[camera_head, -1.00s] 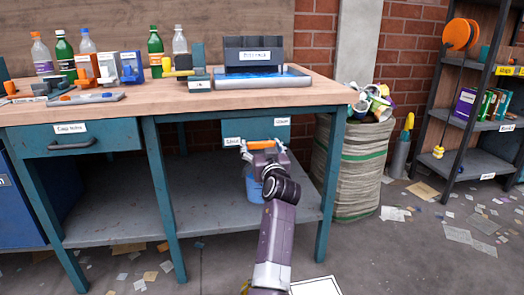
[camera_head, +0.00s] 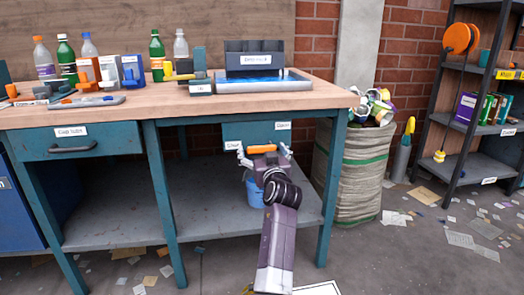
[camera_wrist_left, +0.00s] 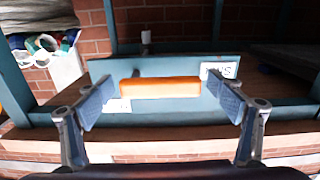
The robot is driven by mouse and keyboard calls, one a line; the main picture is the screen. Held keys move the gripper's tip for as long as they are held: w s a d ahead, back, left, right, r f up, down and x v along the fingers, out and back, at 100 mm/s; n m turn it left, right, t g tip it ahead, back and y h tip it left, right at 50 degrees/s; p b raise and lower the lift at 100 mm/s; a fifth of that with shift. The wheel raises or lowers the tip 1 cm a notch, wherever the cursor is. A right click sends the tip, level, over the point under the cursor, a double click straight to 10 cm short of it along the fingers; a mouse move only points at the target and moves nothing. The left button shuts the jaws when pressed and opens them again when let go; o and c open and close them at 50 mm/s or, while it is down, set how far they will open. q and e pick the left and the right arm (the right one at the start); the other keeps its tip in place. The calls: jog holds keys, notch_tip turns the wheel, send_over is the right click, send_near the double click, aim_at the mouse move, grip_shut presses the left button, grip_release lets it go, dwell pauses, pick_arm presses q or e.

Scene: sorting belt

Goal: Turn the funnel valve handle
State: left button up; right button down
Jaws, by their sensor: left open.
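The orange valve handle (camera_wrist_left: 160,87) is a bar on the front of a teal funnel box (camera_wrist_left: 140,68) with white labels. The box (camera_head: 249,132) hangs under the right part of the workbench top in the head view. My left gripper (camera_head: 264,149) is in front of the box with its fingers spread. In the left wrist view the handle lies crosswise between the two open fingertips of this gripper (camera_wrist_left: 160,90), with a gap at each end. My gripper partly hides the handle in the head view. My right gripper is not in view.
A blue bucket (camera_head: 254,190) stands on the lower shelf (camera_head: 205,200) behind my left arm. Bench legs flank the space. A full sack (camera_head: 350,165) stands to the right. Bottles, tools and a blue tray (camera_head: 262,84) are on the bench top (camera_head: 180,104).

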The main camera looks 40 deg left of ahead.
pick_arm(q)
jog(key=shift+r, duration=0.15)
notch_tip(320, 180, up, 10)
jog(key=shift+f, duration=0.1)
dwell(0.6)
